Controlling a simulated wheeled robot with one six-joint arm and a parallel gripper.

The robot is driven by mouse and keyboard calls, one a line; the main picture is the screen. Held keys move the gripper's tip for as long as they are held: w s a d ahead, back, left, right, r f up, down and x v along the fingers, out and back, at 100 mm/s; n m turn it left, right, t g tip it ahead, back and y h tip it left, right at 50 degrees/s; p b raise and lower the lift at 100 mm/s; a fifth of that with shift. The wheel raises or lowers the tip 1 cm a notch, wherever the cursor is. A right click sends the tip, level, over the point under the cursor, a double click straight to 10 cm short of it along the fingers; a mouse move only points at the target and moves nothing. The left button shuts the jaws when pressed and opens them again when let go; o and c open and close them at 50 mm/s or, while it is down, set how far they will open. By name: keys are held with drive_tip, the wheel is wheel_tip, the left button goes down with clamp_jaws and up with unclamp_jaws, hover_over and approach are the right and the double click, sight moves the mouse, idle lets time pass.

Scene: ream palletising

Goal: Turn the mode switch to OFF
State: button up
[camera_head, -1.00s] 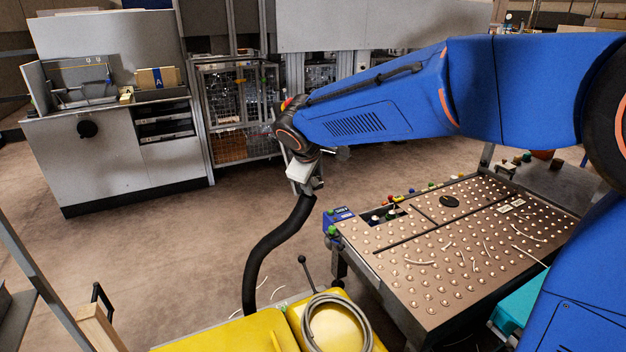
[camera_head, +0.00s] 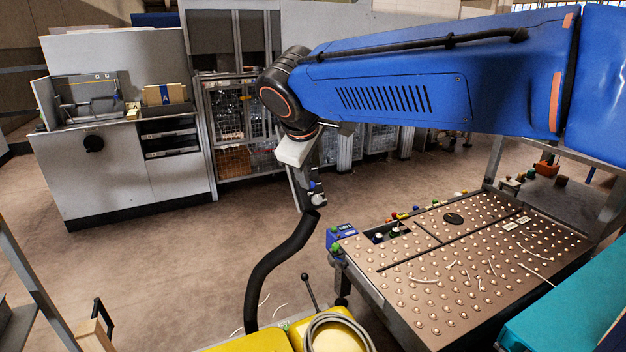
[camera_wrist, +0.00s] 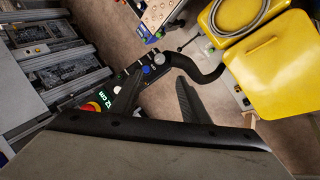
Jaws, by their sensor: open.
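A narrow dark control panel (camera_wrist: 128,84) shows in the wrist view. It carries a green lit display (camera_wrist: 102,99), a red mushroom button (camera_wrist: 92,107), a blue control (camera_wrist: 147,70) and a grey round knob (camera_wrist: 160,58). I cannot read which control is the mode switch or its position. In the head view the panel (camera_head: 318,189) sits at the top of a bent black tube, partly hidden by my wrist. My gripper (camera_wrist: 158,82) is open and empty. Its left finger overlaps the panel in the picture, just below the blue control; contact cannot be told.
The black tube (camera_head: 275,265) rises by a yellow machine (camera_head: 255,343) with a coiled hose. A ball-studded table (camera_head: 460,270) stands right, with a blue box (camera_head: 341,235) at its corner. A grey cabinet (camera_head: 95,180) stands left. Bare floor (camera_head: 180,260) lies between.

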drive_tip(key=shift+v, duration=1.15)
drive_tip(key=s+d+f+m+g, duration=0.1)
drive_tip(key=s+d+f+m, duration=0.3)
drive_tip(key=d, duration=0.5)
drive_tip(key=s+d+f+m+g, duration=0.15)
drive_tip(key=s+d+f, duration=0.25)
drive_tip(key=s+d, duration=0.45)
drive_tip(key=s+d+f+m+y, duration=0.1)
drive_tip(key=s+d+f+m, duration=0.5)
drive_tip(key=s+d+f, duration=0.3)
drive_tip(key=s+f, duration=0.3)
drive_tip(key=s, duration=0.1)
drive_tip(key=shift+d, duration=0.2)
drive_tip(key=shift+m+t, duration=0.25)
